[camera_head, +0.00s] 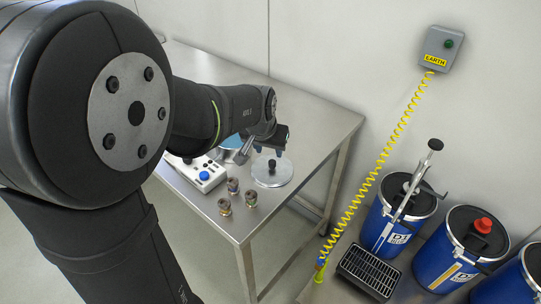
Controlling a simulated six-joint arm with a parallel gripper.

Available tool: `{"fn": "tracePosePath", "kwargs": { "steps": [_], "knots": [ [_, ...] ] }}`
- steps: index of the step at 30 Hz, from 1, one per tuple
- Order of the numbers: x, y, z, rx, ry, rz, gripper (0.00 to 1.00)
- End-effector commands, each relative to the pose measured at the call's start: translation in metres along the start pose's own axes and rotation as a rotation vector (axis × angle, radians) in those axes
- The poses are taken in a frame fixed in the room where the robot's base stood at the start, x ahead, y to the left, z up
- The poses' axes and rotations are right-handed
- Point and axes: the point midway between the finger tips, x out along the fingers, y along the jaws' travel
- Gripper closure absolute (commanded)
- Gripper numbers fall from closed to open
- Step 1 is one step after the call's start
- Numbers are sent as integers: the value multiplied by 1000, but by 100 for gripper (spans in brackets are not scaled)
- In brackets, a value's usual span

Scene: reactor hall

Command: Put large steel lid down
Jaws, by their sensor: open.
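The large steel lid (286,177), a round flat disc with a black knob, rests on the steel table near its right edge. It appears to lie flat. My gripper (272,150) is open, just above and behind the knob in the picture. It looks empty and apart from the knob, though the exact gap is hard to judge. My arm crosses the upper left and hides part of the table.
On the steel table (316,118) stand a control box with a blue button (204,176), three small brass fittings (251,198) and a partly hidden blue-topped item (232,142). Blue drums (386,232), a black grate (368,270) and a coiled yellow cable (385,155) are at right.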

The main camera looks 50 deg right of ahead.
Motion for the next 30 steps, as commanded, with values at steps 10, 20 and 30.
{"fn": "tracePosePath", "kwargs": {
  "steps": [10, 20, 30],
  "knots": [
    [-41, 0, 0, 0, 1, 0, 58],
    [-43, 0, 0, 0, 0, 0, 58],
    [-17, 0, 1, 0, -5, 1, 58]
  ]
}}
